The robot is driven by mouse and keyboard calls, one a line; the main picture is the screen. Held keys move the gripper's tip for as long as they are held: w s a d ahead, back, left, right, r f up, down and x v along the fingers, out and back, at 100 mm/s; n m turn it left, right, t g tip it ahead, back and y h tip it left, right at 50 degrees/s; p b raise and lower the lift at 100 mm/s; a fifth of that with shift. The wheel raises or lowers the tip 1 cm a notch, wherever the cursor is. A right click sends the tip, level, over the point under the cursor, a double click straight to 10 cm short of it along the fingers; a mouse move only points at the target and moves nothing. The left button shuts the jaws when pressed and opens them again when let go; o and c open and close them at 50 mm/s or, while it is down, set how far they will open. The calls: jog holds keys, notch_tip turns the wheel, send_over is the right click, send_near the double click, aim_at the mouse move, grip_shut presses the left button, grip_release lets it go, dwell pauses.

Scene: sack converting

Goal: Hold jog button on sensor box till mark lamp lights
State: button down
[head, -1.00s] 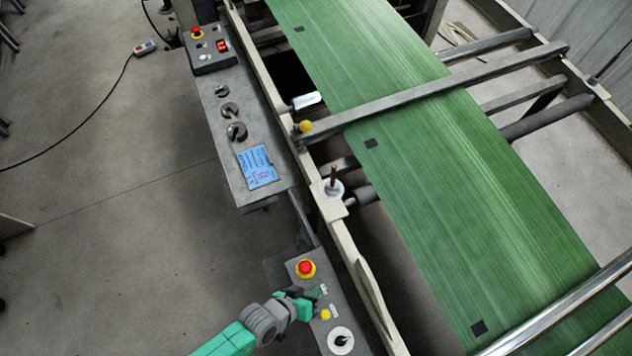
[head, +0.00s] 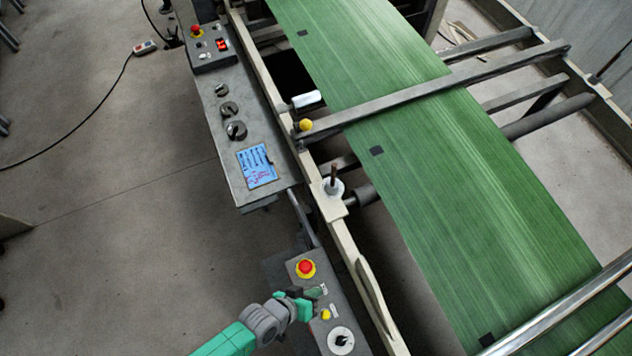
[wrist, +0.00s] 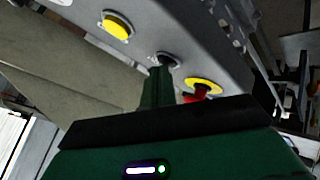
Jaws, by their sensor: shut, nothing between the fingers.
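A grey control box (head: 342,318) sits at the bottom of the head view. It carries a red mushroom button on a yellow ring (head: 306,267), a yellow button (head: 325,314) and a dial (head: 341,341). My gripper (head: 311,293) is shut and empty, its tips at the box between the red and yellow buttons. In the wrist view the fingertips (wrist: 158,72) meet a dark round button (wrist: 168,60) and partly hide it; they appear to touch it. The green web (head: 430,170) carries black square marks (head: 376,151). I cannot make out a lit mark lamp.
A white cylinder (head: 306,100) and yellow knob (head: 305,125) sit by the web's left edge.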

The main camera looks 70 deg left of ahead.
jog(key=shift+r+p, duration=0.8)
notch_tip(320, 180, up, 5)
jog(key=p, duration=0.4)
jog(key=shift+p, duration=0.3)
dwell(1.7)
